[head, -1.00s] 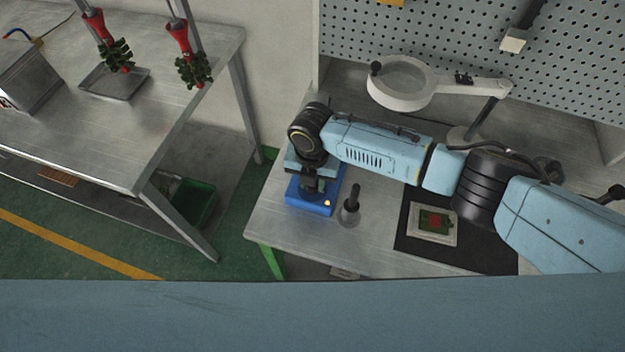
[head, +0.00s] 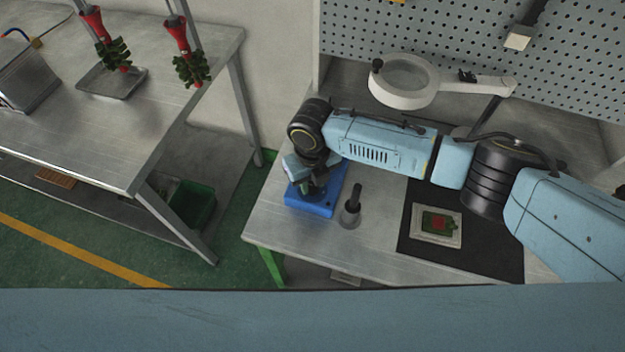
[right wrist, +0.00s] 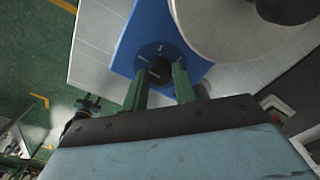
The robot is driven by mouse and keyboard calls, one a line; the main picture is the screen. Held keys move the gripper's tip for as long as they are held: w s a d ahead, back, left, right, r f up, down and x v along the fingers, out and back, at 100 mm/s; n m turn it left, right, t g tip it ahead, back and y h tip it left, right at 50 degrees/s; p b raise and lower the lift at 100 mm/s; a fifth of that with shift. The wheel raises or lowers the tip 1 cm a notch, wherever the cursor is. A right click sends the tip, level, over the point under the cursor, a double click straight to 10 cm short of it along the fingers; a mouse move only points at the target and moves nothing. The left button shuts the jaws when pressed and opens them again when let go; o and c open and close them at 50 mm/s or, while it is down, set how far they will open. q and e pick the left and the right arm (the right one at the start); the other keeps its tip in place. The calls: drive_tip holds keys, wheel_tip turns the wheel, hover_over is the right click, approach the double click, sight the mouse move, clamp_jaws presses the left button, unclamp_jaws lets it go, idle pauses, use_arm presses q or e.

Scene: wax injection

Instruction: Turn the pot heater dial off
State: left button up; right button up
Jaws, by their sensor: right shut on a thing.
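The blue heater (head: 330,198) sits near the left end of the right-hand workbench, partly hidden under my right wrist in the head view. The right wrist view shows its blue top (right wrist: 150,25) with a round dark dial (right wrist: 155,62) bearing light marks. My right gripper (head: 314,190) points down at the heater. In the right wrist view, the green fingers of my right gripper (right wrist: 158,78) are on either side of the dial and shut on it. No lit lamp shows on the heater now. My left gripper is not in view.
A dark upright handle in a round base (head: 350,212) stands just right of the heater. A framed red-green piece (head: 437,225) lies on a black mat (head: 415,200). A magnifier lamp (head: 402,100) stands behind my arm. A pale round body (right wrist: 220,30) is beside the dial.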

sight(313, 185)
drive_tip(key=shift+r, duration=0.1)
idle(0.4)
drive_tip(key=o, duration=1)
drive_tip(key=shift+c, duration=0.2)
wheel_tip(313, 185, up, 13)
drive_tip(key=shift+r, duration=0.15)
